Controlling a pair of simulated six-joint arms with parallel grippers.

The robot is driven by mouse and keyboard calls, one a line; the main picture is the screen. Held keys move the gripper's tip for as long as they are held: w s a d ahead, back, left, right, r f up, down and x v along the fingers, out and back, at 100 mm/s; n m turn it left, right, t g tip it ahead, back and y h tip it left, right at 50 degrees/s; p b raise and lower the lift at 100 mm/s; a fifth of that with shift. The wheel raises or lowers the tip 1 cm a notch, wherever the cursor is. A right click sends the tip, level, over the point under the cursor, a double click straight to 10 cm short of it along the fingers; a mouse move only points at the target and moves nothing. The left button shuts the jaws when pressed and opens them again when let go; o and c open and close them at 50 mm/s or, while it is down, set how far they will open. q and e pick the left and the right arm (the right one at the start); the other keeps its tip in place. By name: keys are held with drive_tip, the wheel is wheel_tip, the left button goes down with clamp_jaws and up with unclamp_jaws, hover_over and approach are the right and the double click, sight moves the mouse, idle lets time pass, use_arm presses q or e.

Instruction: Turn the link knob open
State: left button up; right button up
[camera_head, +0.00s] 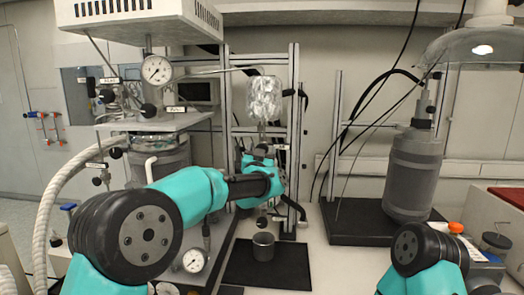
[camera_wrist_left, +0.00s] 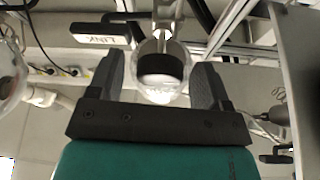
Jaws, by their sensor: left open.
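In the left wrist view, a white tag reading LINK (camera_wrist_left: 100,27) sits at the upper left, with a black lever-like handle (camera_wrist_left: 68,42) beside it. I cannot tell surely whether this handle is the link knob. My left gripper (camera_wrist_left: 160,68) is open, its two dark fingers apart. A round clear glass part with a dark middle (camera_wrist_left: 160,94) shows between the fingers; I cannot tell whether they touch it. In the head view, my left gripper (camera_head: 262,152) is below the foil-wrapped flask (camera_head: 263,98), partly hidden by its own hand. My right gripper is out of view.
A metal frame (camera_head: 294,110) surrounds the foil-wrapped flask. A metal cup (camera_head: 263,246) stands on a black mat (camera_head: 290,275) below. A grey cylinder (camera_head: 413,175) stands on a black base at right. Gauges, valves and a white corrugated hose (camera_head: 47,215) crowd the left.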

use_arm(q)
drive_tip(key=shift+w+d+r, duration=0.1)
drive_tip(key=shift+w+r, duration=0.1)
drive_tip(key=shift+w, duration=0.3)
drive_tip(key=shift+c, duration=0.4)
drive_tip(key=c, duration=0.8)
drive_tip(key=shift+c, duration=0.2)
